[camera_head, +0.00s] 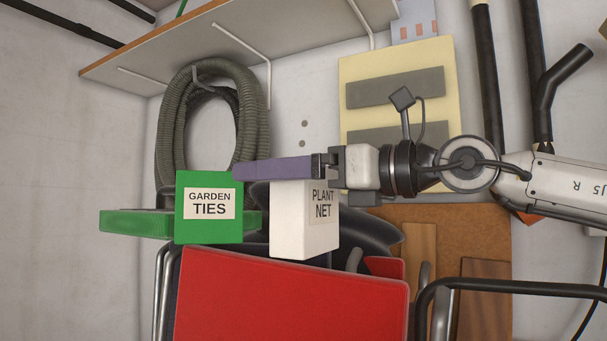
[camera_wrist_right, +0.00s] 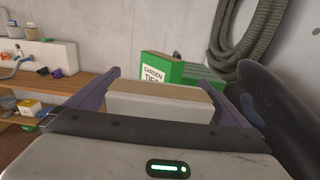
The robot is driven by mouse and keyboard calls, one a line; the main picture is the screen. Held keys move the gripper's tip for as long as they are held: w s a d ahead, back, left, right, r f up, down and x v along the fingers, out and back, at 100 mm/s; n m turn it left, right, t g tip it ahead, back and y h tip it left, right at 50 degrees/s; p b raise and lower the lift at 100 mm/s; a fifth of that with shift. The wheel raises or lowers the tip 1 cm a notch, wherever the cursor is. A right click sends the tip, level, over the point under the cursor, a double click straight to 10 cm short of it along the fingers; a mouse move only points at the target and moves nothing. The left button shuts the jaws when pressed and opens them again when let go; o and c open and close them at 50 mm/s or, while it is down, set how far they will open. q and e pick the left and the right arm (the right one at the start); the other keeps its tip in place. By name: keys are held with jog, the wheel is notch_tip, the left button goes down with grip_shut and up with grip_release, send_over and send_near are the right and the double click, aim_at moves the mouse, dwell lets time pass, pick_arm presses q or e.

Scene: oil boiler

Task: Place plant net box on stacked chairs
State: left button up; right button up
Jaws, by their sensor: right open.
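The white plant net box (camera_head: 303,235), labelled PLANT NET, stands upright at the stacked chairs (camera_head: 290,300), behind the top edge of the red front one. What its base touches is hidden. My right gripper (camera_head: 240,169) reaches in from the right across the top of the box. In the right wrist view its purple fingers stand open on either side of the pale box (camera_wrist_right: 160,106); contact with its sides cannot be told. My left gripper is not in view.
A green GARDEN TIES box (camera_head: 209,225) stands close to the left of the plant net box. A coiled grey hose (camera_head: 170,130) hangs behind, under a wooden shelf (camera_head: 190,45). Boards (camera_head: 485,300) and black pipes (camera_head: 488,80) are at the right.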

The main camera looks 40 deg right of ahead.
pick_arm(q)
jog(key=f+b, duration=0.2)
jog(key=b, duration=0.1)
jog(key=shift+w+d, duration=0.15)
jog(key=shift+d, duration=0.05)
pick_arm(e)
jog(key=v, duration=1.2)
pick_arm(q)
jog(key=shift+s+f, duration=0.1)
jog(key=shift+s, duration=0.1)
pick_arm(e)
jog(key=shift+r, duration=0.15)
